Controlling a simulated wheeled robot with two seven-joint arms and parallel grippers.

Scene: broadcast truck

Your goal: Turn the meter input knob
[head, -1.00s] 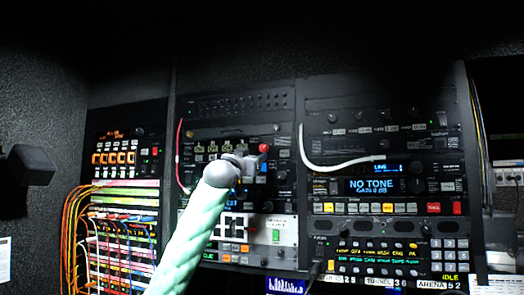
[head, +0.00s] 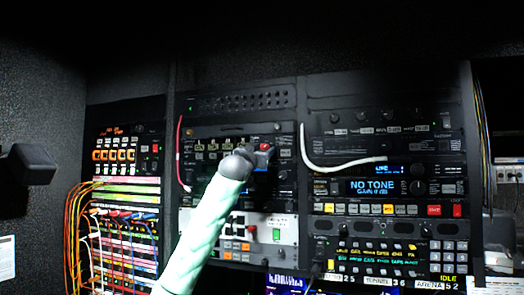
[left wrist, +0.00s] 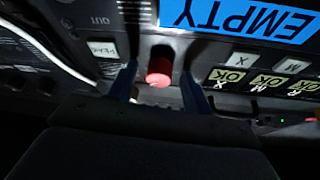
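My left arm reaches across the head view to the middle rack, with my left gripper (head: 263,158) at the upper panel. A red knob (head: 264,146) shows there at the gripper's tip. In the left wrist view my two blue fingers (left wrist: 158,86) are open, one on each side of the red knob (left wrist: 159,72). Gaps show on both sides of the knob, so it is not gripped. I cannot read a label that marks it as the meter input knob. My right gripper is not in view.
A blue EMPTY display (left wrist: 240,18) and a row of OK labels (left wrist: 270,82) lie beside the red knob. A white cable (head: 335,164) hangs over the right rack, and a red cable (head: 180,150) runs left of my gripper. Coloured patch cables (head: 75,230) fill the lower left.

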